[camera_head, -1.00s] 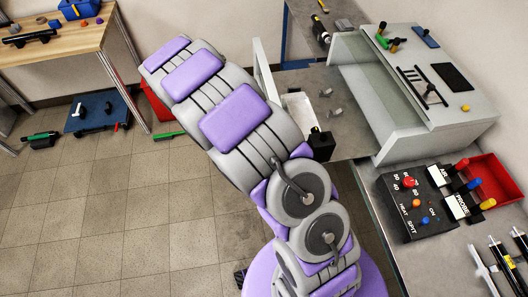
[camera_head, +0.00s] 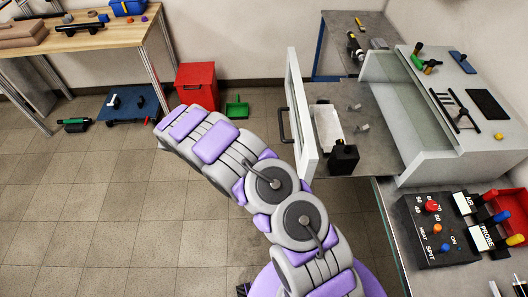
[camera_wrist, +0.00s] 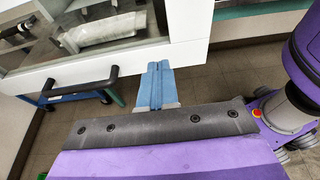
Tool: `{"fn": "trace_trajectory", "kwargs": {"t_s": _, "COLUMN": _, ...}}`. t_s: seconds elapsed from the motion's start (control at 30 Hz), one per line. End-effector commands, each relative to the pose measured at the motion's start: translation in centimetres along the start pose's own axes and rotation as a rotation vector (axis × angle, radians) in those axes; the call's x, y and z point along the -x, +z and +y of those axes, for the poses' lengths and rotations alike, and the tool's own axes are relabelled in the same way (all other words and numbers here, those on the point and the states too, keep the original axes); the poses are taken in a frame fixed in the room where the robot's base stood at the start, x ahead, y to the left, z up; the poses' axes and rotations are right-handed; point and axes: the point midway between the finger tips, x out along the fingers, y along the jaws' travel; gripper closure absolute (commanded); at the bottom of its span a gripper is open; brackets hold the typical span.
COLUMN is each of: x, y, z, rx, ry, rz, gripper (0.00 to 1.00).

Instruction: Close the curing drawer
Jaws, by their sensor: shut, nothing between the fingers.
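The curing drawer (camera_head: 380,148) stands pulled out to the left of the grey-white cabinet (camera_head: 428,128) in the head view. Its white front panel (camera_head: 302,112) faces left and carries a black handle (camera_head: 283,126). In the wrist view the white panel (camera_wrist: 185,52) crosses the upper part, with the handle (camera_wrist: 80,86) left of my fingers. My gripper (camera_wrist: 153,75) is shut and empty, its blue fingertips close to the panel's lower edge in the picture; I cannot tell whether they touch it. The head view shows my arm, but not the fingers.
A pale tray (camera_head: 327,125) and a black block (camera_head: 343,157) are in the drawer. A red bin (camera_head: 196,88) and green dustpan (camera_head: 237,107) stand on the floor behind my arm. A control box (camera_head: 440,230) sits on the right bench.

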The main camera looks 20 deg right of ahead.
Motion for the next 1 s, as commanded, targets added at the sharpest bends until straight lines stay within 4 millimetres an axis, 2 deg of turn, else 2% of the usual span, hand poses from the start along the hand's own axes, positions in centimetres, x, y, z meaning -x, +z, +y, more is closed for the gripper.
{"fn": "trace_trajectory", "kwargs": {"t_s": 0.03, "x": -1.1, "y": -0.1, "z": -0.1, "rx": 0.0, "ry": -0.003, "rz": -0.003, "gripper": 1.0}}
{"fn": "trace_trajectory", "kwargs": {"t_s": 0.3, "x": -6.2, "y": -0.3, "z": -0.1, "rx": -0.002, "ry": -0.002, "rz": -0.001, "gripper": 1.0}}
{"fn": "trace_trajectory", "kwargs": {"t_s": 0.5, "x": -9.3, "y": 0.4, "z": -0.1, "rx": -0.001, "ry": -0.002, "rz": -0.001, "gripper": 1.0}}
{"fn": "trace_trajectory", "kwargs": {"t_s": 0.7, "x": -10.8, "y": 1.0, "z": 0.0, "rx": -0.003, "ry": 0.0, "rz": 0.0, "gripper": 1.0}}
{"fn": "trace_trajectory", "kwargs": {"t_s": 1.0, "x": -11.0, "y": 1.1, "z": -0.1, "rx": -0.002, "ry": 0.001, "rz": 0.0, "gripper": 1.0}}
